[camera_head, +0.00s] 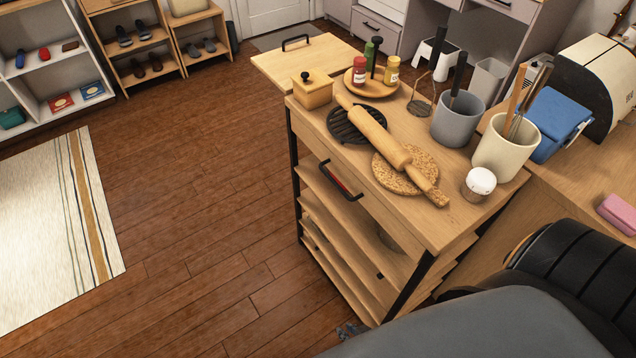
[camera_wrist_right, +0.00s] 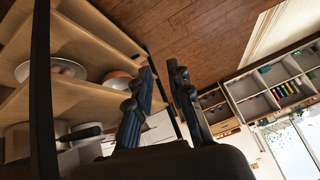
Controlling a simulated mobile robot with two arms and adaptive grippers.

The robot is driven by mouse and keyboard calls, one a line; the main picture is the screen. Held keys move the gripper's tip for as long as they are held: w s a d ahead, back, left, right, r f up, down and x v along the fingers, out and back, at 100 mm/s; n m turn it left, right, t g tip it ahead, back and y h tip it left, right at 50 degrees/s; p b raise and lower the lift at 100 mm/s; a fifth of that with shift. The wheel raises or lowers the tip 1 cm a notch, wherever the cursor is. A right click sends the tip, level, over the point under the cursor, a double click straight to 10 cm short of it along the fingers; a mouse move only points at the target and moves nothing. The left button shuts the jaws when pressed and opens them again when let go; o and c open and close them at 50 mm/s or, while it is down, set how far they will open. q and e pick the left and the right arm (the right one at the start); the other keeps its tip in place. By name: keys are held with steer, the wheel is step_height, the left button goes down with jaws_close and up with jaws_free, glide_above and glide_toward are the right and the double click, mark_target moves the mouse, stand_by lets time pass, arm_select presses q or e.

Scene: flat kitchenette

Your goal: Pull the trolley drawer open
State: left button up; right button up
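The trolley (camera_head: 450,225) is a wooden cart with a black frame and open shelves, standing in the middle of the head view. Its drawer front (camera_head: 388,220) is just under the top and looks flush with it. A black bar handle (camera_head: 341,181) with a red strip sits on this front. My right gripper (camera_head: 348,330) shows only as a small dark part low in the head view, below the handle and apart from it. In the right wrist view its two fingers (camera_wrist_right: 160,72) are spread with nothing between them. My left gripper is not in view.
A counter (camera_head: 570,190) adjoins at right. Bare floor (camera_head: 200,220) lies left of the trolley.

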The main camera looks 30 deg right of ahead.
steer(key=w+r+m+t+b, duration=0.2)
steer(key=w+r+t, duration=0.15)
steer(key=w, duration=0.25)
steer(key=m+t+h+b, duration=0.6)
steer(key=m+t+b, duration=0.25)
steer(key=m, duration=0.25)
glide_toward(333, 179)
steer(key=p+x, duration=0.1)
steer(key=x, duration=0.4)
steer(key=p+x, duration=0.1)
steer(key=x, duration=0.3)
steer(key=shift+w+d+f+p, duration=0.15)
steer(key=shift+w+p, duration=0.25)
steer(key=shift+w, duration=0.05)
steer(key=shift+c, duration=0.4)
jaws_close()
